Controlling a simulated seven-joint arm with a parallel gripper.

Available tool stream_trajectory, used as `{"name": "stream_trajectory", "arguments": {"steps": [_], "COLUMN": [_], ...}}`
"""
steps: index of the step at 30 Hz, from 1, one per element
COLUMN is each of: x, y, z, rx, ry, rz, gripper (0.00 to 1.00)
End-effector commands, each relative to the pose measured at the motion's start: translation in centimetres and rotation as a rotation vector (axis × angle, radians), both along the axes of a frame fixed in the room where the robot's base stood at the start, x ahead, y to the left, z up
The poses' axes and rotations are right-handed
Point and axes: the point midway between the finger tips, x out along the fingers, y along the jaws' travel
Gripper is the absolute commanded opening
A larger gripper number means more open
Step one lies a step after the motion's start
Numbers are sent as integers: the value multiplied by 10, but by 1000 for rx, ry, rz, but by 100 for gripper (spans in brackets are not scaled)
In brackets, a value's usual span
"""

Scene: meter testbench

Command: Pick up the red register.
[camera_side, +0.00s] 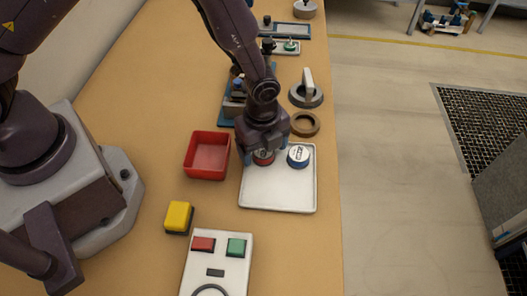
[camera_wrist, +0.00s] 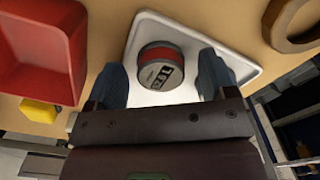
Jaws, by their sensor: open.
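My gripper (camera_wrist: 163,82) is open, with one blue-grey fingertip on each side of the register in the wrist view. I cannot tell whether the fingers touch it. A blue register (camera_side: 299,155) with a white top stands on the same tray, to the right of my gripper.
An empty red bin (camera_side: 207,155) stands left of the tray. A brown ring (camera_side: 304,124) and a grey lidded part (camera_side: 306,93) lie behind it. A yellow block (camera_side: 178,217) and a button panel (camera_side: 217,262) are in front. The table's right edge is close to the tray.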

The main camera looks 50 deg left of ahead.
Motion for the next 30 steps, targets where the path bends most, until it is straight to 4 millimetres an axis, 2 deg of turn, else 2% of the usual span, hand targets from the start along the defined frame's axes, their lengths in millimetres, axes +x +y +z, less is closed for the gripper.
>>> {"name": "stream_trajectory", "arguments": {"steps": [4, 11, 23, 26, 30], "x": [0, 0, 1, 1, -3], "y": [0, 0, 0, 0, 1], "z": [0, 1, 5, 15, 38], "rx": [0, 0, -1, -2, -2], "ry": [0, 0, -1, -2, -3], "rz": [0, 1, 1, 2, 2], "gripper": [77, 25, 23, 23, 23]}}
